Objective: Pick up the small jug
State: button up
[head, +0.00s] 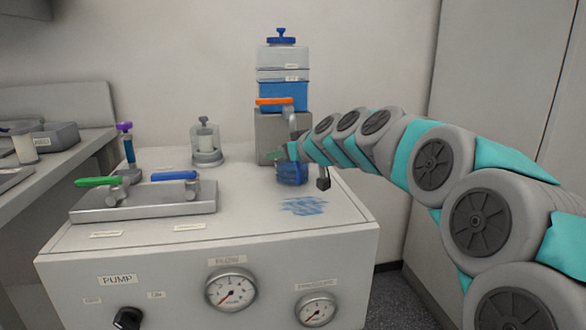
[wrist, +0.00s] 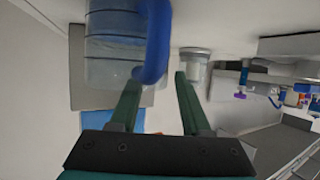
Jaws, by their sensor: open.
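The small jug (head: 291,173) is clear with blue liquid and stands on the white cabinet top, in front of the grey block. In the wrist view the jug (wrist: 112,45) fills the upper left, and its thick blue handle (wrist: 157,42) curves down on its right side. My gripper (head: 272,156) is at the jug in the head view and partly covers it. In the wrist view my gripper (wrist: 157,80) is open, with two green fingers. The handle's end lies close to the left fingertip, inside the gap. I cannot tell whether they touch.
A tank of blue liquid (head: 283,95) with an orange-handled valve (head: 274,101) stands on the grey block (head: 268,135) behind. A glass vessel (head: 206,142) stands left, also in the wrist view (wrist: 195,68). A metal manifold (head: 145,201) has green and blue levers. Blue streaks (head: 303,206) mark the front top.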

jog(key=c, duration=0.7)
grip_shut()
jog(key=shift+f, duration=0.15)
dwell(0.4)
